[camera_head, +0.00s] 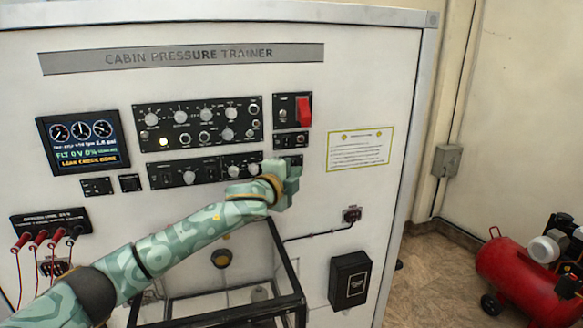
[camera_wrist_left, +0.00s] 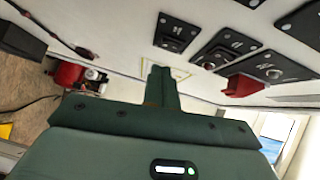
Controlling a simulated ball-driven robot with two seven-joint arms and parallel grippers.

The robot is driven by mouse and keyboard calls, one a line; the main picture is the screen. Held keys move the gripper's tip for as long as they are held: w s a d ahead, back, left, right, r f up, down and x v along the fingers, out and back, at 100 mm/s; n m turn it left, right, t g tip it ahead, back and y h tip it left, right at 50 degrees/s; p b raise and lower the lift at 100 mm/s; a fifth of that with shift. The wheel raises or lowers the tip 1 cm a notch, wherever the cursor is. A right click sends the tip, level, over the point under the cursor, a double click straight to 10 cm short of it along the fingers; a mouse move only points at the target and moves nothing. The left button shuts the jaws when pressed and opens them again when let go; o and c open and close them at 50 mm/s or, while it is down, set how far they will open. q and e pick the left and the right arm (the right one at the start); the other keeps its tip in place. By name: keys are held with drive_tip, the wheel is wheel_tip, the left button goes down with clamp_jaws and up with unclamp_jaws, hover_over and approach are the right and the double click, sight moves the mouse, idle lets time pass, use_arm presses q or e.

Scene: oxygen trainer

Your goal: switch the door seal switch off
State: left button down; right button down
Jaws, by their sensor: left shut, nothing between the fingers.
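The trainer panel (camera_head: 385,95) stands upright in front of me. Its labels are too small to read, so I cannot tell which switch is the door seal switch. A red guard (camera_head: 304,111) sits on a small black plate at the upper right, and a small switch plate (camera_head: 291,141) is below it. My left gripper (camera_head: 291,173) is in front of the panel just below that plate, partly hiding another plate. In the left wrist view its fingers (camera_wrist_left: 160,88) are shut with nothing between them. The red guard (camera_wrist_left: 243,85) and a small switch plate (camera_wrist_left: 175,32) show there too. My right gripper is not in view.
Knob panels (camera_head: 198,124) and a lit screen (camera_head: 83,143) lie to the left. A glass-sided box (camera_head: 225,298) juts out below my left arm. A black box (camera_head: 350,280) is mounted lower right. A red compressor (camera_head: 520,275) stands on the floor at right.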

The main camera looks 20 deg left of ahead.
sight(293, 164)
use_arm(q)
drive_tip(key=shift+w+a+f, duration=0.15)
drive_tip(key=shift+w+a, duration=0.55)
drive_tip(key=shift+w, duration=0.15)
drive_tip(key=b, duration=0.1)
drive_tip(key=m+t+b, duration=0.1)
drive_tip(key=shift+w+a+b, duration=0.15)
drive_tip(key=shift+a+b, duration=0.1)
drive_tip(key=shift+b, duration=0.1)
drive_tip(key=shift+f, duration=0.1)
